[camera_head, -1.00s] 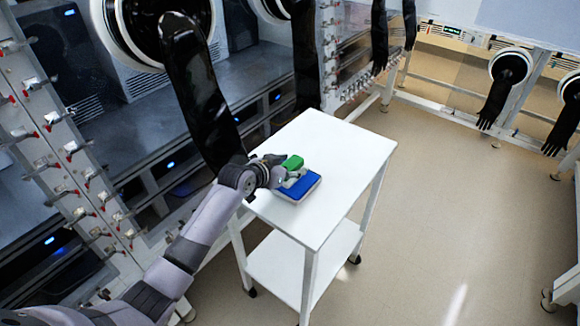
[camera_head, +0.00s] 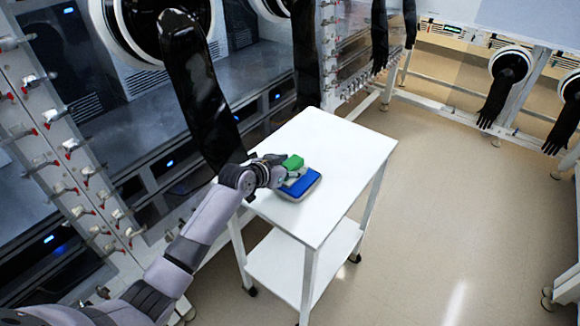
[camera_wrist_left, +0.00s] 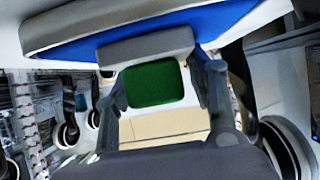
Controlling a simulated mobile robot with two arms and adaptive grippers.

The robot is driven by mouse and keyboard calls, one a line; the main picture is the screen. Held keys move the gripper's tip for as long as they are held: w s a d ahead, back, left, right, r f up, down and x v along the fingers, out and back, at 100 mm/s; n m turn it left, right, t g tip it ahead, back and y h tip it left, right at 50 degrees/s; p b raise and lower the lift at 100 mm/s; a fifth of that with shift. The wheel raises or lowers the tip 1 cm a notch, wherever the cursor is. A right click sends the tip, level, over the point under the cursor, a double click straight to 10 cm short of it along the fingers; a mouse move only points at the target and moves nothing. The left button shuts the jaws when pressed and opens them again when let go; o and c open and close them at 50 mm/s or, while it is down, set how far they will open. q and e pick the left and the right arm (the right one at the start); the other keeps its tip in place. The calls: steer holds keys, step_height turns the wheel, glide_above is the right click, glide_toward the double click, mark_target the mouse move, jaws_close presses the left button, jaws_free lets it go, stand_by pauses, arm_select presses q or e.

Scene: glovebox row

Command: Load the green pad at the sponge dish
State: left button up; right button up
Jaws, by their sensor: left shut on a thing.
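The green pad (camera_head: 292,162) is between the fingers of my left gripper (camera_head: 283,170), at the left part of the white cart top. It also shows in the left wrist view (camera_wrist_left: 152,84), with a finger on each side. The sponge dish (camera_head: 302,186), blue inside with a grey rim, lies on the cart top just in front of the pad. In the left wrist view the dish (camera_wrist_left: 170,34) fills the upper part, close to the pad, with a grey block at its edge. I cannot tell whether pad and dish touch. My right gripper is not in view.
The white cart (camera_head: 345,150) has a bare top to the right and behind the dish, and a lower shelf (camera_head: 300,268). A black glovebox sleeve (camera_head: 200,95) hangs close behind my left gripper. Open floor (camera_head: 450,200) lies to the right.

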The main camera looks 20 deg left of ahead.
mark_target(290, 164)
arm_select(q)
steer(key=shift+r+p, duration=0.7)
steer(key=shift+p, duration=0.05)
step_height(290, 164, up, 6)
steer(key=p, duration=0.5)
steer(key=shift+f, duration=0.15)
